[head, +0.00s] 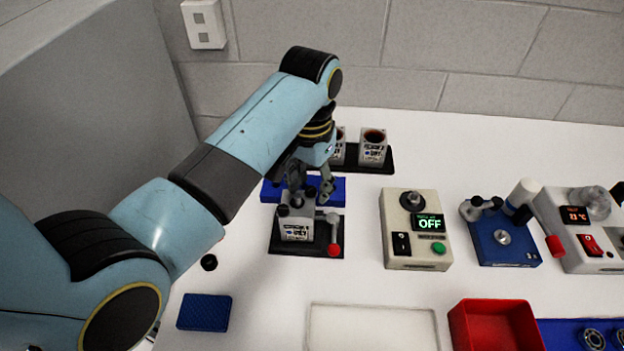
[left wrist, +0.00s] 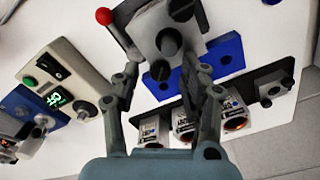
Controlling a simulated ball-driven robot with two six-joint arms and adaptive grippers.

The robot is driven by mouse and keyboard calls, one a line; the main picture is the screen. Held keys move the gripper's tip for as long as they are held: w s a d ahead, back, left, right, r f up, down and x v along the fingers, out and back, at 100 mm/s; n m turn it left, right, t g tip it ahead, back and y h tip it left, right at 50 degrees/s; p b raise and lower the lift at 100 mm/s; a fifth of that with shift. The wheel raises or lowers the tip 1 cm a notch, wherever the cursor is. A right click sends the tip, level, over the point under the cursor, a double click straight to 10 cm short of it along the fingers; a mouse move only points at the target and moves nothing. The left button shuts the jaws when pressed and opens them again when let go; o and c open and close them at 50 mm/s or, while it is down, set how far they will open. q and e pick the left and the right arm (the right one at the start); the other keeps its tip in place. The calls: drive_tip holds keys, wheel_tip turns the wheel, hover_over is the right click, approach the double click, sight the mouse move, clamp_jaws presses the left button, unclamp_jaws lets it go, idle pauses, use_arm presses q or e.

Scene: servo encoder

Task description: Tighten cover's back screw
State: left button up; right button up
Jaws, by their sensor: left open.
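The servo unit (head: 297,222) is a pale box with a printed label, standing upright in a black fixture (head: 308,250) with a red-tipped lever (head: 333,248). Black screw knobs stand on its cover; the front-left knob (head: 283,210) shows in the head view. In the left wrist view the cover (left wrist: 150,25) has several dark knobs, and the back one (left wrist: 160,70) lies between my fingers. My left gripper (head: 312,188) is open, pointing down over the back of the cover; its fingers partly hide the unit's top. Whether a finger touches the knob, I cannot tell. My right gripper is not in view.
Behind the unit are a blue block (head: 333,190) and a black rack (head: 383,158) with labelled cups. To the right stand a control box (head: 415,230) reading OFF and a blue device (head: 502,240). A red bin (head: 495,325) and white tray (head: 372,327) lie in front.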

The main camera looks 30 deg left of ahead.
use_arm(q)
clamp_jaws()
drive_tip(key=shift+m, duration=0.3)
drive_tip(key=m, duration=0.4)
drive_tip(key=shift+m, duration=2.3)
drive_tip(key=shift+w, duration=0.1)
unclamp_jaws()
